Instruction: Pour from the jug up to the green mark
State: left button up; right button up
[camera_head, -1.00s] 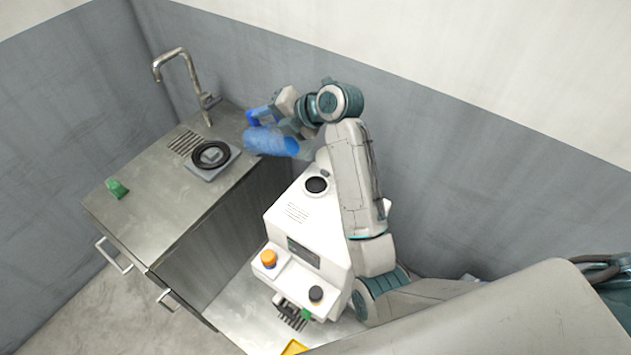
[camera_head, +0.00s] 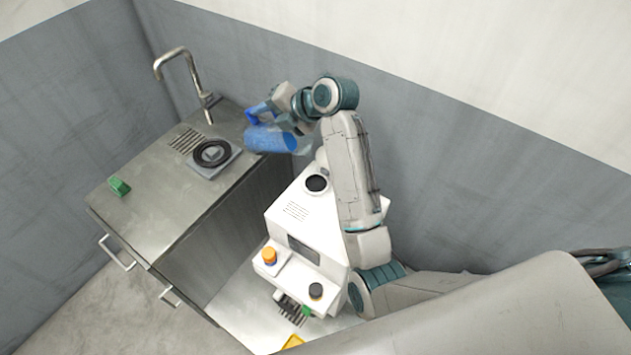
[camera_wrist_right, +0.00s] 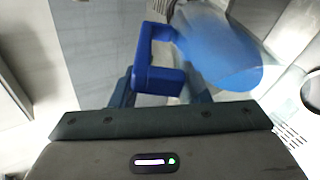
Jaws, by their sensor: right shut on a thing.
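The blue jug (camera_head: 268,139) is tipped onto its side, its mouth facing right, in the air between the steel counter and the white machine (camera_head: 310,215). My right gripper (camera_wrist_right: 160,92) is shut on the jug's blue handle (camera_wrist_right: 143,50); the jug body (camera_wrist_right: 215,48) hangs beside it in the right wrist view. A pale, see-through patch lies by the mouth; I cannot tell if it is liquid. The machine's round dark opening (camera_head: 316,183) is below and right of the mouth, and its rim shows in the wrist view (camera_wrist_right: 311,91). My left gripper is out of view.
The steel counter (camera_head: 150,228) has a tap (camera_head: 183,55), a black ring (camera_head: 212,153) on a square plate (camera_head: 228,162), and a green object (camera_head: 119,186). A grey wall stands close behind my arm.

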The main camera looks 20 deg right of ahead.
jog(key=shift+r+p, duration=0.8)
jog(key=shift+r, duration=0.7)
jog(key=shift+w+a+f+g+h+p, duration=0.2)
jog(key=shift+w+f+g+h+p, duration=0.25)
jog(key=shift+p, duration=0.5)
jog(key=shift+w+a+f+g+h+p, duration=0.1)
jog(key=shift+a+f+g+h+p, duration=0.15)
jog(key=shift+g+p, duration=0.5)
jog(key=shift+w+a+f+h+p, duration=0.15)
jog(key=shift+w+f+h+p, duration=0.2)
jog(key=shift+p, duration=0.6)
jog(key=shift+s, duration=0.1)
jog(key=shift+g, duration=0.3)
